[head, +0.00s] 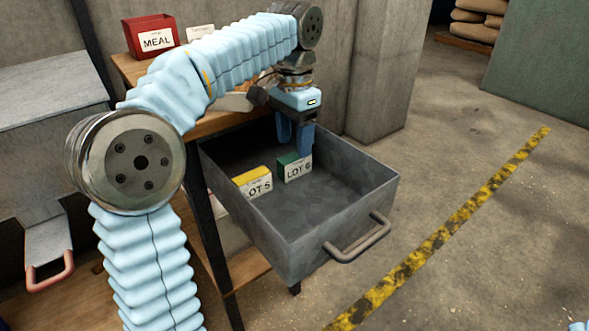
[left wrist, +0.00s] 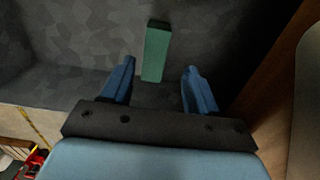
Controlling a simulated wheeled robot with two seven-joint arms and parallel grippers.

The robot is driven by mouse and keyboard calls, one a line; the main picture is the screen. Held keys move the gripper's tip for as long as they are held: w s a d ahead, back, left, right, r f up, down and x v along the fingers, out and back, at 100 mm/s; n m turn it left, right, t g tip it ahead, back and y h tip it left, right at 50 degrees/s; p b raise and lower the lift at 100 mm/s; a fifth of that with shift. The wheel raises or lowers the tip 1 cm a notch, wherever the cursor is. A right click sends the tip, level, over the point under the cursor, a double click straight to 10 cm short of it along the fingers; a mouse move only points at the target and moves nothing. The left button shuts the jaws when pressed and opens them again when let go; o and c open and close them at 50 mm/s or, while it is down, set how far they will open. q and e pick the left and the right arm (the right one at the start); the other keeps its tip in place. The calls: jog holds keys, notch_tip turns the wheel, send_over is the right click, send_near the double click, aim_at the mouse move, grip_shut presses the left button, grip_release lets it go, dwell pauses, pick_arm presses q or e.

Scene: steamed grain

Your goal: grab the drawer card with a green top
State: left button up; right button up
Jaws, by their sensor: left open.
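The green-topped card (head: 294,167), with a white face reading LOT 6, stands upright in the open grey drawer (head: 345,221). In the left wrist view the green top (left wrist: 156,52) lies ahead of the fingers, roughly in line with the gap between them. My left gripper (head: 295,140) points down into the drawer over the card; its blue fingers (left wrist: 157,90) are apart with nothing between them. In the head view the fingers hide part of the card. A yellow-topped card (head: 253,183) reading LOT 5 stands to its left.
The drawer is pulled out from a wooden shelf unit; its front handle (head: 358,238) faces the floor. A red MEAL box (head: 152,36) stands on the top shelf. The drawer's front part is empty. A grey metal bin (head: 45,120) stands at left.

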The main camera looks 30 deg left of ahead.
aim_at(295, 157)
pick_arm(q)
jog(key=f, duration=0.1)
jog(key=f+b, duration=0.1)
jog(key=f, duration=0.3)
jog(key=shift+s+d+f+b, duration=0.15)
jog(key=shift+s+d+b, duration=0.15)
jog(key=shift+s, duration=0.1)
jog(key=shift+c, duration=0.2)
jog(key=c, duration=1)
